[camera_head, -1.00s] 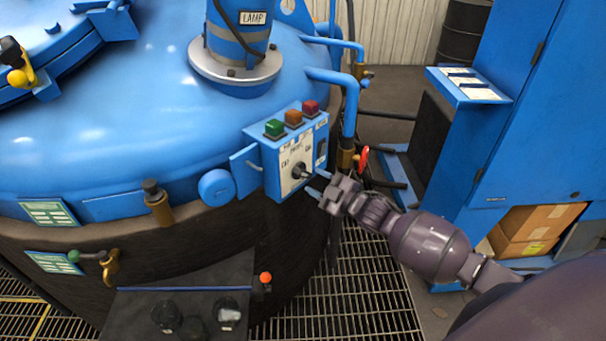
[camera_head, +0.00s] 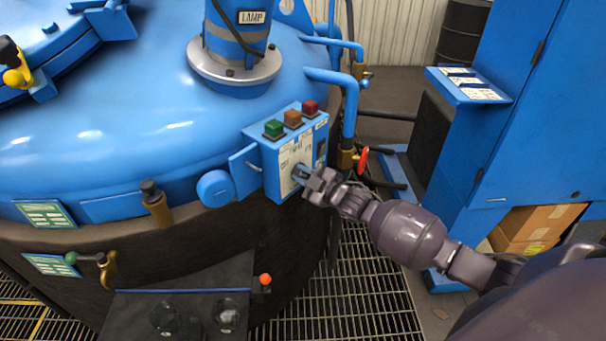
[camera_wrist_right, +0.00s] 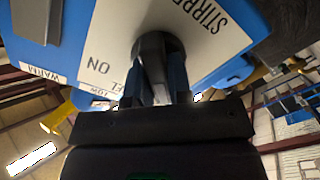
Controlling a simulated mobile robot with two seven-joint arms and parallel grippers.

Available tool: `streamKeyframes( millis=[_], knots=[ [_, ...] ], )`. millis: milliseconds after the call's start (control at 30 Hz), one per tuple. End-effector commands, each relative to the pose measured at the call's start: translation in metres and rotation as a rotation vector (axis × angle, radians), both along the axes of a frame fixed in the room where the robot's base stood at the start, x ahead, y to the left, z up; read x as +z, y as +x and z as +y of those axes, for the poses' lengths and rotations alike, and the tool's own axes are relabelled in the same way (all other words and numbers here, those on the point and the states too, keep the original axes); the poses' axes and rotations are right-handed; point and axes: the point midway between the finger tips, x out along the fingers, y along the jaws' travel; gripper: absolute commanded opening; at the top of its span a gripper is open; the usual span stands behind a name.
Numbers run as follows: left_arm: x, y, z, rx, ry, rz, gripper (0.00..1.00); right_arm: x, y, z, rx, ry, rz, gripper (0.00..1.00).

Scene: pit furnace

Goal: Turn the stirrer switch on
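The stirrer switch is a dark knob (camera_wrist_right: 153,62) on the white label plate of a blue control box (camera_head: 270,165). In the right wrist view the plate (camera_wrist_right: 210,48) carries the partly cut-off word "STIRRE" and an "ON" mark left of the knob. My right gripper (camera_head: 304,174) is at the front of the box, with its fingers on both sides of the knob. In the right wrist view the fingers (camera_wrist_right: 155,85) stand close together against the knob and look shut on it. In the head view the gripper hides most of the knob. My left gripper is not in view.
Green (camera_head: 274,128), orange (camera_head: 293,118) and red (camera_head: 311,107) buttons top the box. A pipe with a red-handled valve (camera_head: 362,158) stands just right of it. The blue vessel (camera_head: 110,130) fills the left. A blue cabinet (camera_head: 530,120) stands right, beyond open grating (camera_head: 365,290).

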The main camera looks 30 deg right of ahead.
Motion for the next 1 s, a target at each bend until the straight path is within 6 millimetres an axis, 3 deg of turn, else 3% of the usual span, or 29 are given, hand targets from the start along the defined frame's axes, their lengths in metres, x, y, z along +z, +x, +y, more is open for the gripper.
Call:
streamKeyframes(
  millis=[467,1000],
  knots=[
    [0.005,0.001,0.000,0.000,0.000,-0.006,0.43,0.002,0.000,-0.001,0.000,0.064,0.022,0.00],
    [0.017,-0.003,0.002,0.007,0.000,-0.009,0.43,0.004,0.001,-0.004,0.001,0.485,0.178,0.00]
  ],
)
